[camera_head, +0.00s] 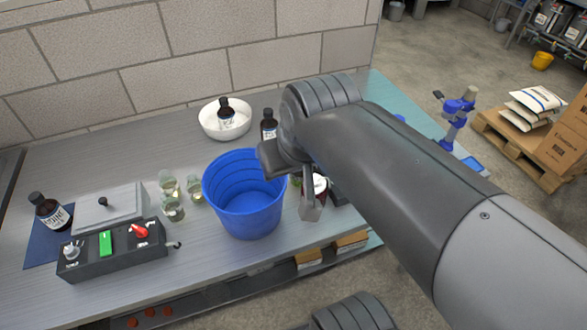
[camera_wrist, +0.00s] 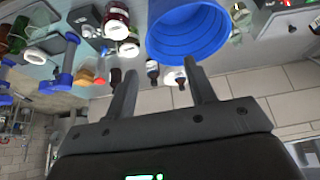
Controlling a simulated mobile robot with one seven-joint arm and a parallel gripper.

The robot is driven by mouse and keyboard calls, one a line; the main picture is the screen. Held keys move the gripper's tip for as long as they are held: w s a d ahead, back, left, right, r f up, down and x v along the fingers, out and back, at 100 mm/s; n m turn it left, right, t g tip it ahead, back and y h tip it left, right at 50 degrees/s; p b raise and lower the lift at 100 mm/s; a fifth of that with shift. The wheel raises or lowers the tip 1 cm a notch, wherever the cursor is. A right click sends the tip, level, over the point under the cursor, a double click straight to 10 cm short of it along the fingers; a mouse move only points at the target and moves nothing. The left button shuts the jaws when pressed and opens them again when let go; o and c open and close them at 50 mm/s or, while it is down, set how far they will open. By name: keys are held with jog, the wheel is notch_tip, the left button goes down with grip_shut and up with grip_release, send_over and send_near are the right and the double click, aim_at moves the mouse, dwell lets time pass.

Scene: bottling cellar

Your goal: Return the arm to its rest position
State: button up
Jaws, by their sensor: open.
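My gripper (camera_wrist: 158,92) is in the wrist view with its two fingers apart and nothing between them. In the head view my arm reaches in from the lower right, and one finger of my gripper (camera_head: 310,200) shows just right of a blue bucket (camera_head: 245,200). The blue bucket stands on the grey bench and looks empty. It also shows beyond the fingertips in the wrist view (camera_wrist: 195,30), where the picture is upside down. My arm hides part of the bench to the right of the bucket.
Three glass jars (camera_head: 172,207) stand left of the bucket. A white bowl (camera_head: 215,122) holds a dark bottle (camera_head: 226,112); another bottle (camera_head: 269,125) stands beside my arm. A switch box (camera_head: 112,250) and a bottle (camera_head: 48,212) are at the left. The bench front (camera_head: 190,270) is clear.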

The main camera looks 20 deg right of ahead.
jog(key=shift+s+d+f, duration=0.25)
jog(key=shift+s+f, duration=0.15)
jog(key=shift+s, duration=0.15)
jog(key=shift+s+d+f, duration=0.25)
jog(key=shift+s+f, duration=0.15)
jog(key=shift+s, duration=0.1)
